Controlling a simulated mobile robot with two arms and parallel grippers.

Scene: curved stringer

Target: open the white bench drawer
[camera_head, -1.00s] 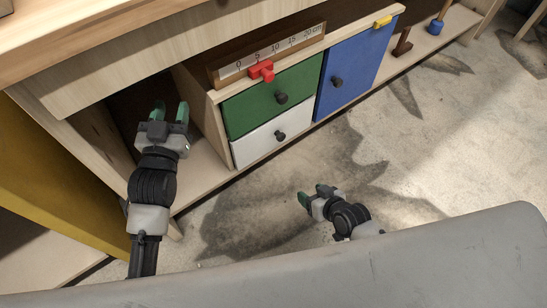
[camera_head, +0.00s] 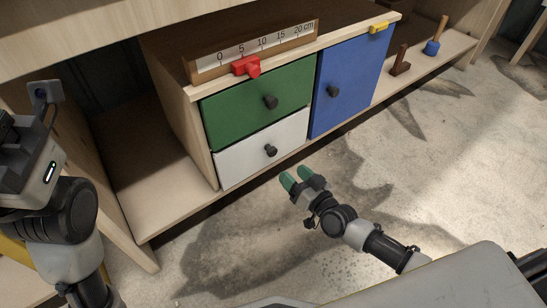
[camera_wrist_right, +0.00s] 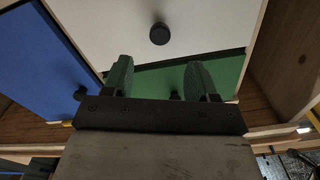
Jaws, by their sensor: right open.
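The white drawer (camera_head: 240,160) is the lower one in the bench, under a green drawer (camera_head: 240,105), and looks shut. Its dark round knob (camera_head: 270,151) sticks out from its front. My right gripper (camera_head: 293,179) is open and empty, below and a little right of the knob, apart from it. In the right wrist view, the white front (camera_wrist_right: 190,30) and its knob (camera_wrist_right: 159,34) show beyond my two green fingers (camera_wrist_right: 160,78). My left gripper is at the left edge in the head view; its wrist (camera_head: 40,160) shows, but its fingertips do not.
A blue door (camera_head: 345,85) with a dark knob stands right of the drawers. A ruler with a red slider (camera_head: 246,66) lies along the top. An open bay (camera_head: 150,190) is on the left. The floor (camera_head: 400,180) in front is clear.

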